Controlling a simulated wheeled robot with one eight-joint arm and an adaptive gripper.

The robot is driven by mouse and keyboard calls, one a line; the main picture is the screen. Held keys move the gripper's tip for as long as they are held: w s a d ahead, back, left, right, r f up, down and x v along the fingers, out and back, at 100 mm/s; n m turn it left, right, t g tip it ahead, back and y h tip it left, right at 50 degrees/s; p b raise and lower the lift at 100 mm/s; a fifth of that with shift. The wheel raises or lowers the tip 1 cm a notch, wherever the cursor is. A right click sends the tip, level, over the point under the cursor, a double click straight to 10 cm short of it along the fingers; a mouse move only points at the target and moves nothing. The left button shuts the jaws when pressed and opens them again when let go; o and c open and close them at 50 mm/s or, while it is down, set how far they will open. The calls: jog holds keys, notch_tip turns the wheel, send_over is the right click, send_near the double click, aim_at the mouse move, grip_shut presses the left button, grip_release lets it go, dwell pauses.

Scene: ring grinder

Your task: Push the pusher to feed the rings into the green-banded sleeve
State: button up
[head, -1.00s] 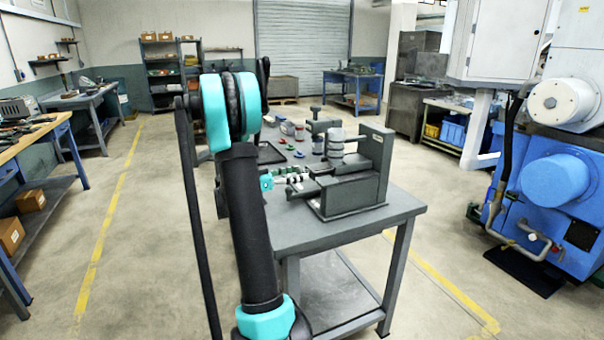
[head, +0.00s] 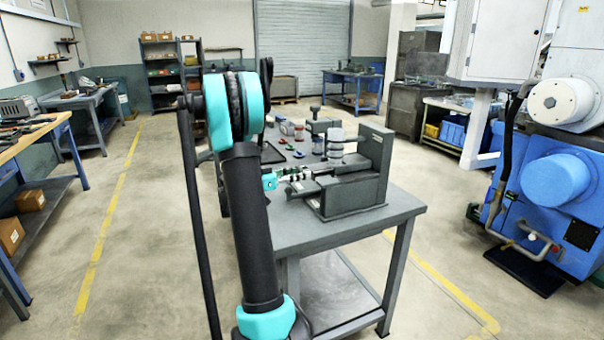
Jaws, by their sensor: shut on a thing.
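The grey ring fixture (head: 352,195) stands on the near part of the grey workbench, with a tall upright plate on its right. A stack of pale rings (head: 335,146) stands upright on it, left of the plate. My gripper (head: 298,176) is at the fixture's left end, small and partly behind my arm. It is shut on what appears to be the pusher (head: 308,185), a bar low at the fixture's left side. The fingers and the bar overlap, so the exact contact is unclear. I cannot make out the green-banded sleeve with certainty.
The grey workbench (head: 405,205) has a bare right corner. Small parts and cups (head: 288,128) and a dark tray (head: 270,153) lie farther back on it. A large blue machine (head: 560,190) stands to the right, with open floor between.

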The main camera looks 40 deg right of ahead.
aim_at(315, 170)
jog(key=shift+x, duration=3.3)
jog(key=shift+w, duration=0.1)
jog(key=shift+a, duration=0.2)
jog(key=shift+v, duration=3.05)
jog(key=o, duration=1.1)
jog(key=shift+a, duration=0.1)
jog(key=shift+v, duration=2.4)
